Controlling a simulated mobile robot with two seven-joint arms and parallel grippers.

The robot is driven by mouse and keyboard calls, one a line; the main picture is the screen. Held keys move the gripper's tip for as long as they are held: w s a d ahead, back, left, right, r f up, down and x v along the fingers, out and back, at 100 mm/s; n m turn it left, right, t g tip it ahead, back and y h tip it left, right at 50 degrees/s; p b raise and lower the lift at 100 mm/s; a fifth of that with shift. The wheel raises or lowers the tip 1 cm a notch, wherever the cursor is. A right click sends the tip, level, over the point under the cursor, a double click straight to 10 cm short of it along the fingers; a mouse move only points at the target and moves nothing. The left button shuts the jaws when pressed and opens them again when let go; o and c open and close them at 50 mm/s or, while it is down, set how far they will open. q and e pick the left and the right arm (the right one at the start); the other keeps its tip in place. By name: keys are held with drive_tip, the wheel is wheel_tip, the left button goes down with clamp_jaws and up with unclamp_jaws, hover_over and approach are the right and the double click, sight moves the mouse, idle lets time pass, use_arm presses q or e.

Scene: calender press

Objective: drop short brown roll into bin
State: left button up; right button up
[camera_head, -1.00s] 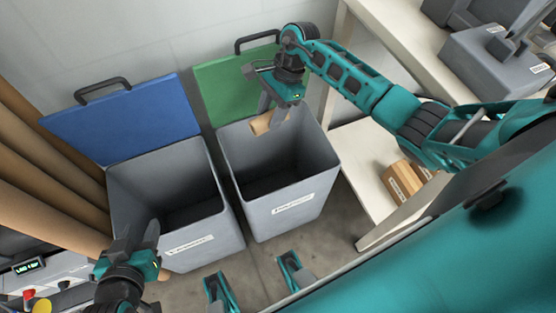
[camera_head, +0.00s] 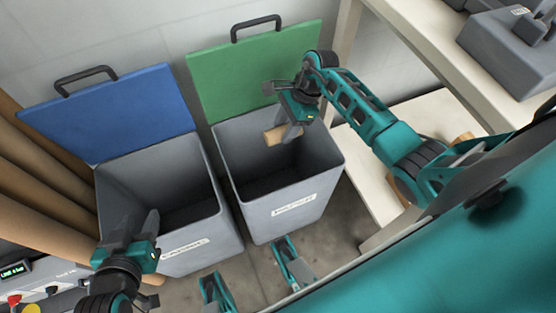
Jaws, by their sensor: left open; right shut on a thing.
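The short brown roll (camera_head: 275,136) is held by my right gripper (camera_head: 287,134), which is shut on it. Roll and gripper are over the mouth of the grey bin with the green lid (camera_head: 295,212), near its back right part. That lid (camera_head: 252,70) stands open. A second grey bin with a blue lid (camera_head: 188,240) stands to the left, its blue lid (camera_head: 110,112) also open. My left gripper (camera_head: 143,226) is open and empty, at the front left of the blue-lid bin. The bins' labels are too small to read surely. The bin floors are dark and look empty.
Several long brown rolls (camera_head: 40,195) lean at the left. A machine panel with buttons (camera_head: 40,285) is at the lower left. A pale bench (camera_head: 375,175) stands right of the bins, with a brown object partly hidden by my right arm.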

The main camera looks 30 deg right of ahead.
use_arm(q)
drive_tip(key=shift+f, duration=0.15)
use_arm(e)
drive_tip(key=o, duration=1.1)
use_arm(q)
drive_tip(key=shift+s+f, duration=0.15)
drive_tip(key=shift+s, duration=0.05)
drive_tip(key=shift+d, duration=0.1)
use_arm(e)
drive_tip(key=p+v, duration=0.1)
drive_tip(key=v, duration=0.5)
drive_tip(key=shift+d+r+p, duration=0.25)
drive_tip(key=shift+r+p, duration=0.05)
drive_tip(key=shift+p, duration=0.05)
use_arm(q)
drive_tip(key=shift+r, duration=0.8)
use_arm(e)
drive_tip(key=shift+d+r, duration=0.1)
drive_tip(key=shift+r, duration=0.25)
